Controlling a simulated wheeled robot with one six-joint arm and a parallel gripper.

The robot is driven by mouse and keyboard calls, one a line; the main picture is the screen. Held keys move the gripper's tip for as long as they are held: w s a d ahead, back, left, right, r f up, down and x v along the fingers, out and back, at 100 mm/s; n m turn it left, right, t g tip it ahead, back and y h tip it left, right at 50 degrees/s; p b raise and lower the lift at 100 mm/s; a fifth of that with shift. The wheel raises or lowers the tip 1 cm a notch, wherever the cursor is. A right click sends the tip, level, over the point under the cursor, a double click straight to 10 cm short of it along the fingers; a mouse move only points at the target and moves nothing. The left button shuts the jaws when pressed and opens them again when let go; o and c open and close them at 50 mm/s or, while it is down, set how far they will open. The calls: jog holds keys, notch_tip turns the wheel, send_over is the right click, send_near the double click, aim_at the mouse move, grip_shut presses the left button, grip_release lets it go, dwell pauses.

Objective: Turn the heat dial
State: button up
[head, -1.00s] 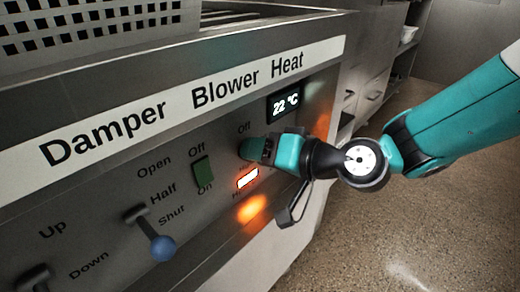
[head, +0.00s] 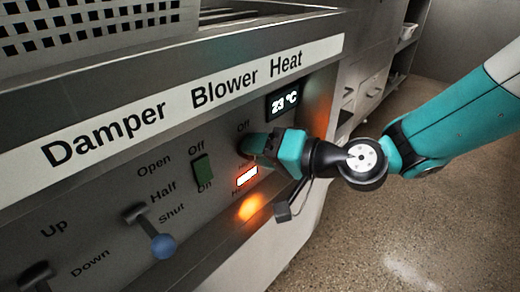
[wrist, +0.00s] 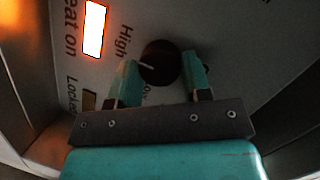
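The heat dial (wrist: 160,58) is a round black knob with a pale pointer mark, seen in the wrist view between the two teal fingers of my gripper (wrist: 160,68). The fingers sit on both sides of it and appear to touch its edges. Its pointer mark faces left, towards the printed word High. In the head view my gripper (head: 257,146) reaches the panel from the right, under the Heat label (head: 286,66), and mostly hides the dial. The heat light (head: 247,176) glows below it. The display (head: 284,101) reads 23 °C.
Left of the dial are the green blower switch (head: 202,171) and the blue-tipped damper lever (head: 160,245). Another lever (head: 37,276) is at the lower left. A perforated basket (head: 100,35) stands on top. Open floor (head: 400,240) lies to the right.

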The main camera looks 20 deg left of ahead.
jog(key=o, duration=0.4)
jog(key=shift+c, duration=0.2)
jog(key=p+v, duration=0.2)
jog(key=v, duration=1.5)
jog(key=shift+d, duration=0.25)
jog(key=shift+s, duration=0.1)
jog(key=s+d+r+n+g+h+p, duration=0.1)
jog(key=s+d+r+h, duration=0.2)
jog(key=s+d+h, duration=0.3)
jog(key=s+d+r+n+g+h+p, duration=0.1)
jog(key=s+d+r+n+h, duration=0.15)
jog(key=s+d+h, duration=0.35)
notch_tip(320, 180, up, 38)
jog(key=p, duration=3.8)
jog(key=shift+s+m+y, duration=0.35)
jog(key=shift+y, duration=0.05)
